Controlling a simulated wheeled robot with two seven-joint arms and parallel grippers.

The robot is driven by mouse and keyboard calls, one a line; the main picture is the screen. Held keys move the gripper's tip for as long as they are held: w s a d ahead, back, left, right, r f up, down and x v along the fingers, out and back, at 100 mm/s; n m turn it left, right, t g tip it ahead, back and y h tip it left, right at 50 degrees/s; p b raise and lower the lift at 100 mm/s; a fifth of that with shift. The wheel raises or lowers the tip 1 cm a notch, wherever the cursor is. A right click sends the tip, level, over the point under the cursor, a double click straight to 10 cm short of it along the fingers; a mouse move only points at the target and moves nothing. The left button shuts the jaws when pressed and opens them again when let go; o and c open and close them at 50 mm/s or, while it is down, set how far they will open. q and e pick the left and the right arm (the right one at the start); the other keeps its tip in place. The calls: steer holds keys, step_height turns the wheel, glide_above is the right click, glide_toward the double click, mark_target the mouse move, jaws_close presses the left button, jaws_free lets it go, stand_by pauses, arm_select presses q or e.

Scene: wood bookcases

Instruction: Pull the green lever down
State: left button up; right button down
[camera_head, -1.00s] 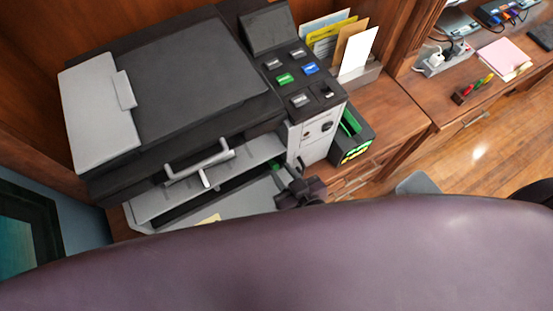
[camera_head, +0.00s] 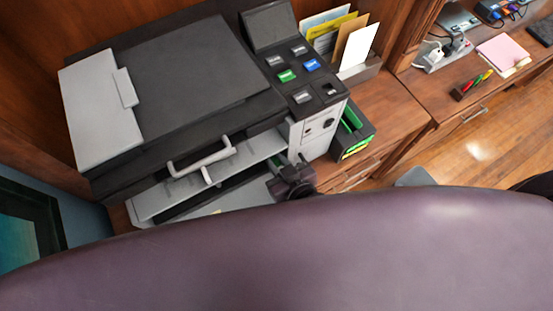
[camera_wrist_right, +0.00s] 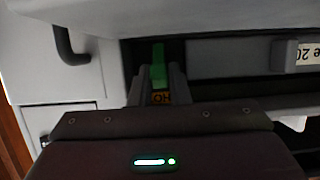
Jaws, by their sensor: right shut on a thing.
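The green lever (camera_wrist_right: 158,68) stands upright in the right wrist view, inside the dark opening of the printer (camera_head: 190,75). My right gripper (camera_wrist_right: 158,85) is shut on it, with one grey finger on each side. An orange label with dark letters shows at the lever's foot between the fingers. In the head view my right gripper (camera_head: 288,172) is at the right end of the printer's paper-tray gap, and the lever is mostly hidden there. My left gripper is not in view.
The printer's pale handle (camera_head: 202,160) juts out left of my gripper. A dark box with green parts (camera_head: 352,130) and a file holder (camera_head: 362,72) stand to the right. My purple arm covers the bottom of the head view.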

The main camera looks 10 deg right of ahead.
steer(key=f+t+b, duration=0.1)
steer(key=b, duration=0.1)
steer(key=f+t+y+b, duration=0.1)
steer(key=t+b, duration=0.1)
steer(key=shift+s+d+b, duration=0.1)
steer(key=shift+s+b, duration=0.25)
steer(key=shift+b, duration=0.05)
steer(key=shift+s+r+t+b, duration=0.1)
steer(key=shift+r+t+b, duration=0.05)
steer(key=shift+t+b, duration=0.25)
steer(key=shift+r, duration=0.1)
steer(key=c, duration=1.6)
jaws_free()
steer(key=shift+c, duration=0.2)
steer(key=b+v, duration=0.1)
steer(key=v, duration=0.6)
steer(key=shift+d+b, duration=0.1)
steer(key=shift+b, duration=0.2)
steer(key=shift+s+d, duration=0.15)
steer(key=shift+s, duration=0.2)
